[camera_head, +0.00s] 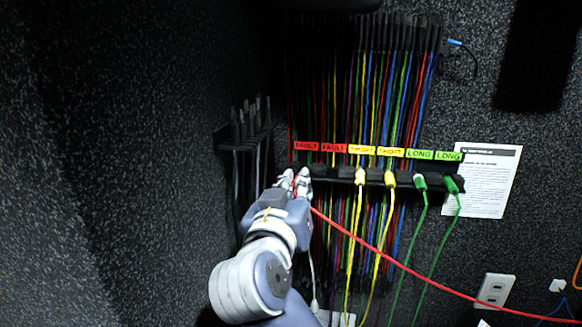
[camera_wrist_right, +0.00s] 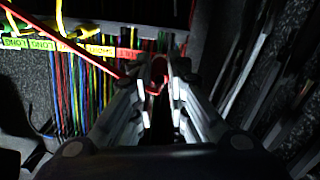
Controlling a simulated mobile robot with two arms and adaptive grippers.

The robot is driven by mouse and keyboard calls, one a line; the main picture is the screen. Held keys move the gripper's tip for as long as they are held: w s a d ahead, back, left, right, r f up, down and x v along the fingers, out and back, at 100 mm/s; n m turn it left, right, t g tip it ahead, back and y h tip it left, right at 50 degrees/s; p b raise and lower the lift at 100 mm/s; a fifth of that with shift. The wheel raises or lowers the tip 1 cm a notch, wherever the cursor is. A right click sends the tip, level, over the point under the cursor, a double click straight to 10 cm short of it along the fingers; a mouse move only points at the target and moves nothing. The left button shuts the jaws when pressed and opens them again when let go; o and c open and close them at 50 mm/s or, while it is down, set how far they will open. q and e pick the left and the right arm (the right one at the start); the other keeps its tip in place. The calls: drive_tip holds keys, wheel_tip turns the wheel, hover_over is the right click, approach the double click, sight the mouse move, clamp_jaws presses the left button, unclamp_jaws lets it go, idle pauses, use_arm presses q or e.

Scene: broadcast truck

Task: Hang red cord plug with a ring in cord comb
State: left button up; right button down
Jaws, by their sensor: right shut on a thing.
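My right gripper (camera_head: 295,180) is at the left end of the black cord comb (camera_head: 404,178), just below the red FAULT labels (camera_head: 320,147). It is shut on the red cord plug, mostly hidden by the fingers in the head view. In the right wrist view, a red loop of the plug (camera_wrist_right: 158,72) shows between the fingers (camera_wrist_right: 160,78). The red cord (camera_head: 430,277) runs from the gripper down to the lower right. I cannot tell whether the plug touches the comb. My left gripper is not in view.
Yellow plugs (camera_head: 360,177) and green plugs (camera_head: 421,183) hang in the comb to the right, with cords hanging down. Dark cables (camera_head: 250,125) hang on a rack left of the gripper. Many coloured cords (camera_head: 385,90) hang behind the comb. A wall outlet (camera_head: 495,290) is at lower right.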

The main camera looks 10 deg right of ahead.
drive_tip(key=shift+a+r, duration=0.4)
drive_tip(key=shift+r, duration=0.4)
drive_tip(key=shift+s, duration=0.15)
approach(299, 168)
drive_tip(key=shift+w+d+r, duration=1.2)
drive_tip(key=shift+d+r, duration=0.05)
drive_tip(key=shift+r, duration=0.4)
drive_tip(key=shift+w+d+f, duration=0.1)
drive_tip(key=shift+w+f, duration=0.1)
drive_tip(key=shift+f, duration=1.15)
drive_tip(key=shift+w+f, duration=0.1)
drive_tip(key=shift+f, duration=0.05)
drive_tip(key=c, duration=1.5)
unclamp_jaws()
drive_tip(key=shift+d, duration=0.1)
